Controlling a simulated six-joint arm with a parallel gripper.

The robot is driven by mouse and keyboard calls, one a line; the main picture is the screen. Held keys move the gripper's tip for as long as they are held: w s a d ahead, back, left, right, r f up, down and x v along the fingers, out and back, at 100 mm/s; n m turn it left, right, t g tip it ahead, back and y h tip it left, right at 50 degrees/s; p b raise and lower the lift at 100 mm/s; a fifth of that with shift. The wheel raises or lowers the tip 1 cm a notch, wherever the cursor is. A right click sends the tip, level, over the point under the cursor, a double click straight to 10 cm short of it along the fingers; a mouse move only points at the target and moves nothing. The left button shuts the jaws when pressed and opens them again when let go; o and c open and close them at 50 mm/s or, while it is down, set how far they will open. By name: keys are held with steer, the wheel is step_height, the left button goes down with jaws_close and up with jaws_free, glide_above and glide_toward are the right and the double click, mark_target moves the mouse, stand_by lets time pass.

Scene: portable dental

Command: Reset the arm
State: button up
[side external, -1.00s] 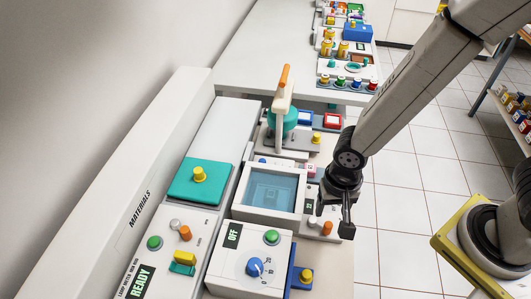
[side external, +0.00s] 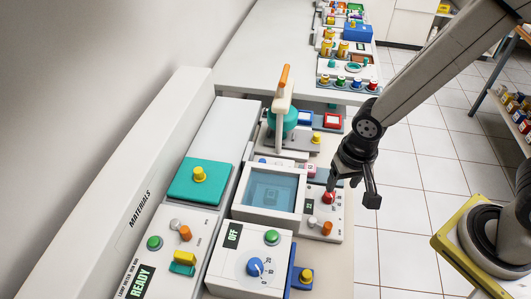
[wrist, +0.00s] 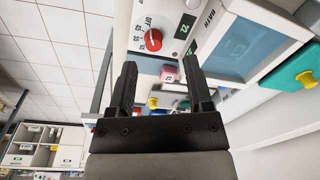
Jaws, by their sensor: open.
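My gripper (side external: 351,188) is open and empty, at the right edge of the bench beside the bath unit. Its two dark fingers (wrist: 161,88) stand apart in the wrist view with nothing between them up close. In the side view it hangs just right of a red knob (side external: 328,197) on the bath unit's panel. The same red knob (wrist: 153,40) shows beyond the fingers in the wrist view.
The bath unit with a blue screen-like window (side external: 271,190) stands left of my gripper. A box marked OFF (side external: 250,262) with a blue dial is nearer. A white handle with an orange tip (side external: 283,100) stands upright behind. Tiled floor (side external: 405,200) lies open to the right.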

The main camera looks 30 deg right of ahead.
steer(key=w+d+r+n+t, duration=0.1)
steer(key=d+r+n, duration=0.3)
steer(key=d, duration=0.6)
steer(key=shift+w+d+r+t, duration=0.15)
steer(key=shift+d+r+t, duration=0.2)
steer(key=shift+r, duration=0.3)
